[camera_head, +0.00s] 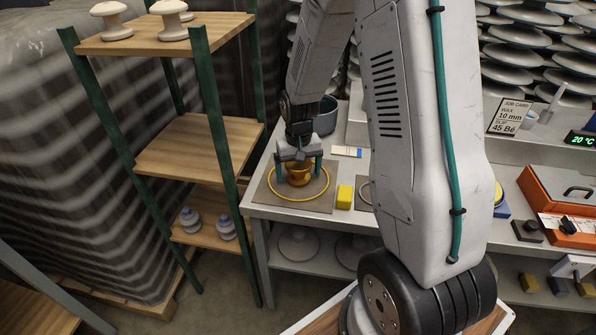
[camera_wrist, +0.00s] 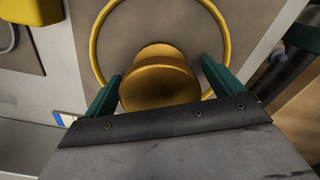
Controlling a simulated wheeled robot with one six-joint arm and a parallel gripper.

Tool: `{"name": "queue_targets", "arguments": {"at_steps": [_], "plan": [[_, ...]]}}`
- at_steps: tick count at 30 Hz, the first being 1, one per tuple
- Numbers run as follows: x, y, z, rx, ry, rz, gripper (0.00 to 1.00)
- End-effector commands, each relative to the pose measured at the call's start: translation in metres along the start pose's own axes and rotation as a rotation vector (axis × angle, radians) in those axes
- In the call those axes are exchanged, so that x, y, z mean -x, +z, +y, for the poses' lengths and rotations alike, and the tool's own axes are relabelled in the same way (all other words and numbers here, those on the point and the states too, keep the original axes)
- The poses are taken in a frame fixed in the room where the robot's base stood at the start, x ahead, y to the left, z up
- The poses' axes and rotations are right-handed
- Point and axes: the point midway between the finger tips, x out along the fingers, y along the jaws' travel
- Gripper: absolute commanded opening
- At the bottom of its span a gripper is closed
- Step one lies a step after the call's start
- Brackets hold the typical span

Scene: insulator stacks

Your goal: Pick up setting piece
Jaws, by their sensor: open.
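The setting piece appears to be the orange-yellow flared piece (camera_head: 299,172) inside a yellow ring (camera_head: 322,190) on a brown mat (camera_head: 318,206) at the table's left end. It also shows in the wrist view (camera_wrist: 160,80), upright with a round top. My gripper (camera_head: 298,170) points down over it. In the wrist view its two green fingers (camera_wrist: 163,88) stand open on either side of the piece, with gaps visible.
A yellow block (camera_head: 345,197) sits right of the mat. A dark pot (camera_head: 326,116) stands behind my gripper. A wooden shelf with green posts (camera_head: 188,145) is close at the left, holding white insulators (camera_head: 111,20). An orange case (camera_head: 565,200) is far right.

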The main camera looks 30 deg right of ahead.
Motion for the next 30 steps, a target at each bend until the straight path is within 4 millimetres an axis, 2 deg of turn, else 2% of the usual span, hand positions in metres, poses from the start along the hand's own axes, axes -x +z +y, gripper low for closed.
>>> {"name": "queue_targets", "arguments": {"at_steps": [3, 9, 10, 17, 20, 30], "plan": [[0.0, 0.0, 0.0, 0.0, 0.0, 0.0, 0.92], [0.001, 0.0, 0.0, 0.0, 0.0, 0.0, 0.37], [0.001, 0.0, 0.0, 0.0, 0.0, 0.0, 0.34], [0.002, 0.0, 0.0, 0.0, 0.0, 0.001, 0.34], [0.009, -0.001, 0.0, 0.0, 0.0, 0.003, 0.34], [0.074, -0.001, 0.0, 0.0, 0.0, 0.006, 0.34]]}}
